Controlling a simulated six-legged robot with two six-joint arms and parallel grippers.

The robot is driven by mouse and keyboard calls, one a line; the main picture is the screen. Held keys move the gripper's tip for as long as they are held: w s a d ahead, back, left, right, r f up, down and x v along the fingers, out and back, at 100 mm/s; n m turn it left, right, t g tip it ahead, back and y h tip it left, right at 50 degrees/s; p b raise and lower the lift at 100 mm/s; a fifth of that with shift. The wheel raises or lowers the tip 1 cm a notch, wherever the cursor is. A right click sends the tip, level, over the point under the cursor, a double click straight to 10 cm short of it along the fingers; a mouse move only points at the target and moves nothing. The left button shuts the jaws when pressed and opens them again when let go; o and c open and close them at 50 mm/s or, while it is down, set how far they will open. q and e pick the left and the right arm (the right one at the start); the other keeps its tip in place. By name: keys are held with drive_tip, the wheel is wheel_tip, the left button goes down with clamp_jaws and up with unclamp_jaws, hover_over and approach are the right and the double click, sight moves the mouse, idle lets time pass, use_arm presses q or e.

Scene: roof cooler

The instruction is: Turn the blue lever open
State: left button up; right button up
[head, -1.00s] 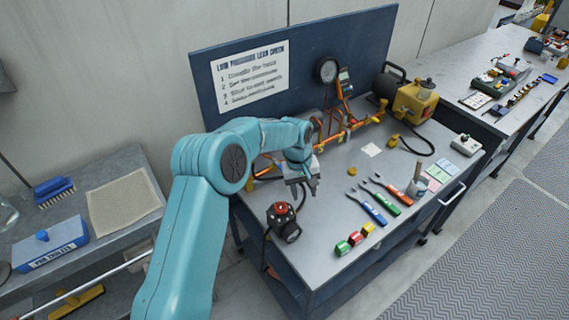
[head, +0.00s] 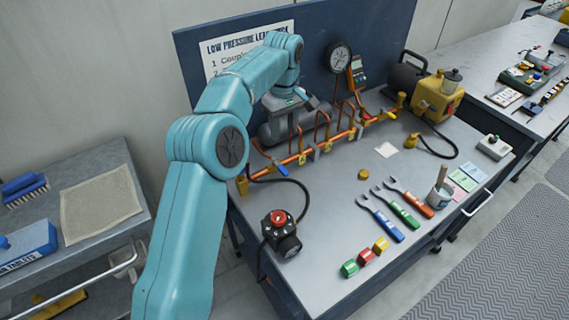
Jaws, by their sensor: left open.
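A small blue lever (head: 282,169) sits on a yellow valve fitting at the near left end of the copper pipe run (head: 335,140) on the bench. The lever lies slanted, its blue end pointing toward the near right side. My left gripper (head: 287,105) is open and raised in front of the back board. It is above and behind the lever in the picture, apart from it, over the grey cylinder. Its fingertips are small and partly hidden by the wrist. My right gripper is not in view.
A black device with a red top (head: 280,228) and a black hose stand in front of the pipes. A round gauge (head: 339,58) and a yellow pump (head: 436,95) stand farther back. Several coloured tools (head: 400,210) lie at right. The bench middle is mostly clear.

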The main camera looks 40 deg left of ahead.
sight(283, 169)
use_arm(q)
drive_tip(key=f, duration=1.2)
drive_tip(key=shift+s+f, duration=0.25)
drive_tip(key=shift+f, duration=0.15)
drive_tip(key=shift+s+f, duration=0.1)
drive_tip(key=shift+f, duration=0.5)
clamp_jaws()
